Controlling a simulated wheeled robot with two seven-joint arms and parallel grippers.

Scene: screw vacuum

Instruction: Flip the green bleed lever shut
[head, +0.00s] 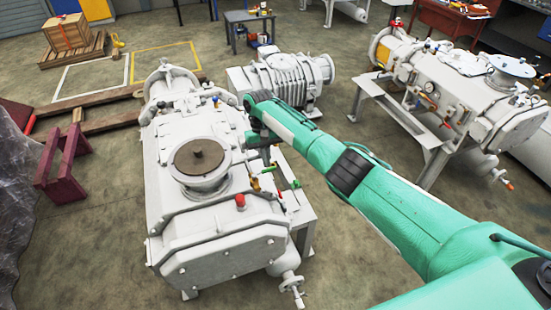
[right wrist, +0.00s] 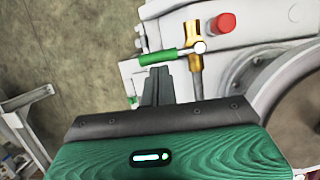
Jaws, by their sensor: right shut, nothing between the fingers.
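The green bleed lever (right wrist: 158,57) shows in the right wrist view, sticking out to the left from a small brass valve (right wrist: 195,62). It lies roughly crosswise to the brass body. It also shows small in the head view (head: 268,169), beside the round port of the white pump (head: 160,222). My right gripper (right wrist: 157,72) is shut and empty, with its fingertips close beside the lever; I cannot tell whether they touch it. In the head view the right gripper (head: 265,156) is partly hidden by its own arm. My left gripper is not in view.
A red cap (right wrist: 222,23) sits close to the brass valve. The port with a brown disc (head: 199,157) rises to the left of my gripper. A ribbed blower (head: 290,78) stands behind, and another pump (head: 450,90) stands at the right. Open floor lies between them.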

